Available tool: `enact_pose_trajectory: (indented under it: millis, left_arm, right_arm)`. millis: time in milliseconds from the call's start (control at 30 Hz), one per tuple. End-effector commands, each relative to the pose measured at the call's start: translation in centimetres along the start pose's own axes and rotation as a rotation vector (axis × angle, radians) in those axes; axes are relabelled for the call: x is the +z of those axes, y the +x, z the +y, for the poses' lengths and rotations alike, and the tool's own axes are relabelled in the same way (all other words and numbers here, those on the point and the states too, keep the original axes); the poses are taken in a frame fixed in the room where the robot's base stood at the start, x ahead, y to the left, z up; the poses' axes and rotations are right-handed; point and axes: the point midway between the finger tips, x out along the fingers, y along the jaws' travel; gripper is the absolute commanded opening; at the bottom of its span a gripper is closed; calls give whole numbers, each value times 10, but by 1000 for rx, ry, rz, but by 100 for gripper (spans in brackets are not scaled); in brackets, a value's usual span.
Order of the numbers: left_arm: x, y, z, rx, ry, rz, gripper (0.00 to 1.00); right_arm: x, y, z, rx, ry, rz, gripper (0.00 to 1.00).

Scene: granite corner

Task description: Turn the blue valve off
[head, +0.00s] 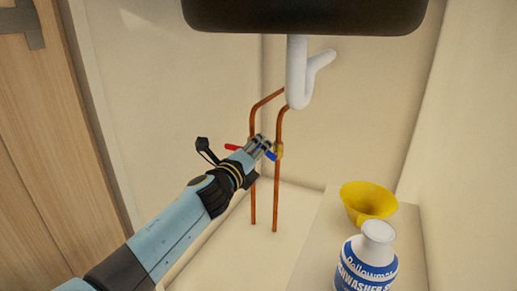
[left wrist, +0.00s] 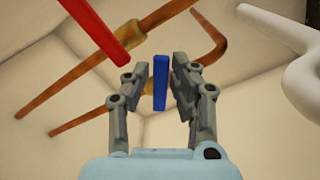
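The blue valve (head: 271,156) is on the right-hand copper pipe under the basin. In the head view its handle is partly hidden by my left gripper (head: 263,145). In the left wrist view the blue handle (left wrist: 160,83) is a narrow upright bar between the two grey fingers of the left gripper (left wrist: 161,85). A gap shows on each side of the handle, so the fingers are open around it and do not appear to grip it. My right gripper is in neither view.
A red valve handle (head: 233,147) is on the left copper pipe (head: 253,205), close beside my gripper. A white drain pipe (head: 297,75) hangs above, below the dark basin (head: 305,15). A yellow funnel (head: 367,203) and a dishwasher bottle (head: 366,262) stand on a ledge at right.

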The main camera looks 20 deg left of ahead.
Motion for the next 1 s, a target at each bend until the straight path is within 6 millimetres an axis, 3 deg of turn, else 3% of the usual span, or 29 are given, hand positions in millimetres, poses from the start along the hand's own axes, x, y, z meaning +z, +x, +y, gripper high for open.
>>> enact_pose_trajectory:
  millis: [100,367,467,700,1000]
  left_arm:
    - [0,0,0,0,1,0,38]
    - [0,-2,0,0,1,1,38]
    - [0,-11,0,0,1,1,38]
    - [0,-55,0,1,0,2,38]
    - [0,-73,0,2,-1,2,38]
  right_arm:
    - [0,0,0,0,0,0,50]
    - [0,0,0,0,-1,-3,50]
    - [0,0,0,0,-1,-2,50]
    - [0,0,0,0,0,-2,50]
    - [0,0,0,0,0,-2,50]
